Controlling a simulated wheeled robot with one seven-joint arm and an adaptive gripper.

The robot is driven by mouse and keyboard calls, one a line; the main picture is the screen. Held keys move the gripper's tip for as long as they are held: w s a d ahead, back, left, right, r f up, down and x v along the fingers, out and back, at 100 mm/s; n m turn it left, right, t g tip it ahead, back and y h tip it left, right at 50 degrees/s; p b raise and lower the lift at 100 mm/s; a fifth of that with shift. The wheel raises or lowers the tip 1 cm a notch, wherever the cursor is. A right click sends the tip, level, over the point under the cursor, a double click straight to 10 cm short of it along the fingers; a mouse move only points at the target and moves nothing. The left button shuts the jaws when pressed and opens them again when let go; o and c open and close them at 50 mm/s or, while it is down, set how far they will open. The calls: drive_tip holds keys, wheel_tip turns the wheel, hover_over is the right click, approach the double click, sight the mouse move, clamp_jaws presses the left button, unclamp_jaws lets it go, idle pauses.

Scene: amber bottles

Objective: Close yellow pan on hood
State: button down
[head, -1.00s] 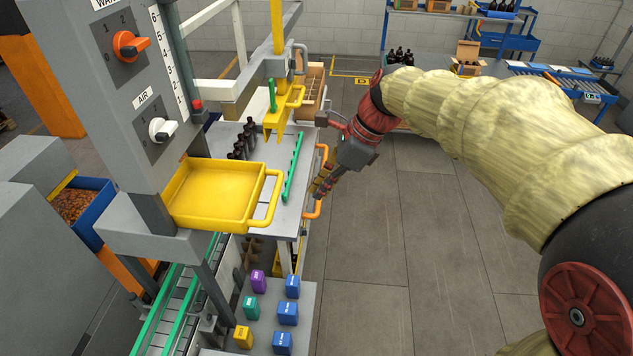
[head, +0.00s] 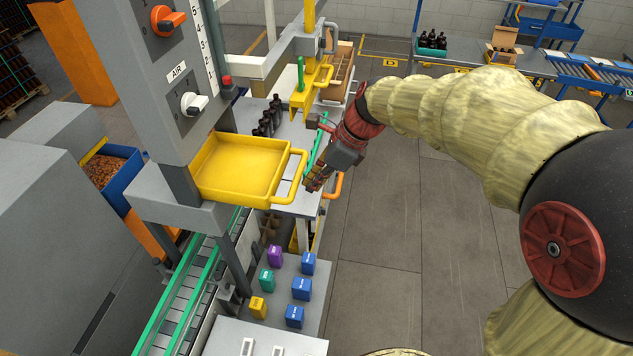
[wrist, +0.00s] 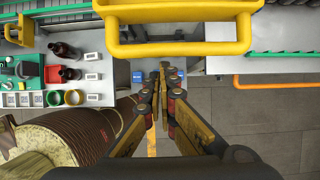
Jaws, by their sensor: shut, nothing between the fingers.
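The yellow pan (head: 236,168) is a shallow square tray on the grey machine column, with a yellow bar handle (head: 293,178) on its right side. My gripper (head: 311,188) is shut and empty, just right of the handle in the head view. In the wrist view the pan handle (wrist: 178,48) spans the top of the picture, and my gripper (wrist: 164,68) points at it from below. The fingertips look close to the handle but not around it; I cannot tell whether they touch. No part is clearly labelled as a hood.
Dark bottles (head: 268,118) stand on the table behind the pan. A yellow bracket (head: 312,90) hangs behind it. An orange handle (head: 334,186) is at the table's right edge. Coloured blocks (head: 301,288) sit on a lower shelf. The floor on the right is clear.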

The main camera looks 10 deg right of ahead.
sight(253, 180)
drive_tip(key=w+a+p, duration=0.1)
drive_tip(key=w+a, duration=0.1)
drive_tip(key=a, duration=0.2)
drive_tip(key=w+a+p, duration=0.1)
drive_tip(key=a+p, duration=0.1)
drive_tip(key=a, duration=0.3)
drive_tip(key=w+a+p, duration=0.2)
drive_tip(key=a, duration=0.2)
drive_tip(key=shift+w+a+r, duration=0.1)
drive_tip(key=shift+w+a, duration=0.1)
drive_tip(key=shift+w, duration=0.1)
drive_tip(key=shift+d, duration=0.1)
